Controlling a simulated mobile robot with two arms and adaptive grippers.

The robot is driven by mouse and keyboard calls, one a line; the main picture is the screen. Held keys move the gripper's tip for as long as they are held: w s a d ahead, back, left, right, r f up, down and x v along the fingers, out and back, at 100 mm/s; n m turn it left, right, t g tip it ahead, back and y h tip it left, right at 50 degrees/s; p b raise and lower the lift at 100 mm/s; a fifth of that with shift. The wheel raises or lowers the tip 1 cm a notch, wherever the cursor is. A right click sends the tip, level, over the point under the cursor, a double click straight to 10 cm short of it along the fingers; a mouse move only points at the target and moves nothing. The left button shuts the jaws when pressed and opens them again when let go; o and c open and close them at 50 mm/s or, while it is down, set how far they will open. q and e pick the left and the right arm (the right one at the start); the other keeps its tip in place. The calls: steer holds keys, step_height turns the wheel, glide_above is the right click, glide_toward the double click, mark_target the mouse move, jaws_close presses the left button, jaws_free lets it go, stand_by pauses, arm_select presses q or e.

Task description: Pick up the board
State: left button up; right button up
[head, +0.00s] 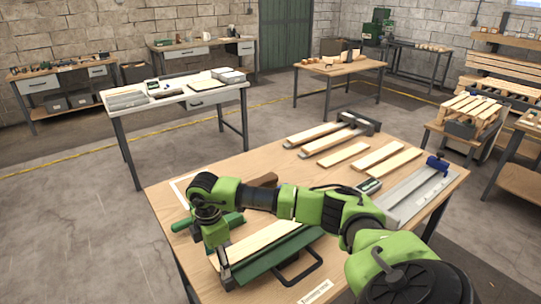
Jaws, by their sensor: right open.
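Several pale wooden boards lie on the wooden table. One board (262,240) lies nearest me, beside a dark green fixture (290,256) with a black handle. Further boards (312,135) lie at the far side by a grey clamp-like tool. My right gripper (224,272) points down at the left end of the nearest board and is open. Its fingers are small in the picture, and I cannot tell whether they touch the board. My left gripper is not in view.
The wooden table (160,200) has a grey metal rail with a blue clamp (437,165) at its right and a small grey device (369,185). A green-handled tool (185,225) lies left of my gripper. A white table (130,93) stands behind at left.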

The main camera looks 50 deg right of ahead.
steer(key=c, duration=1.3)
steer(key=shift+r, duration=0.15)
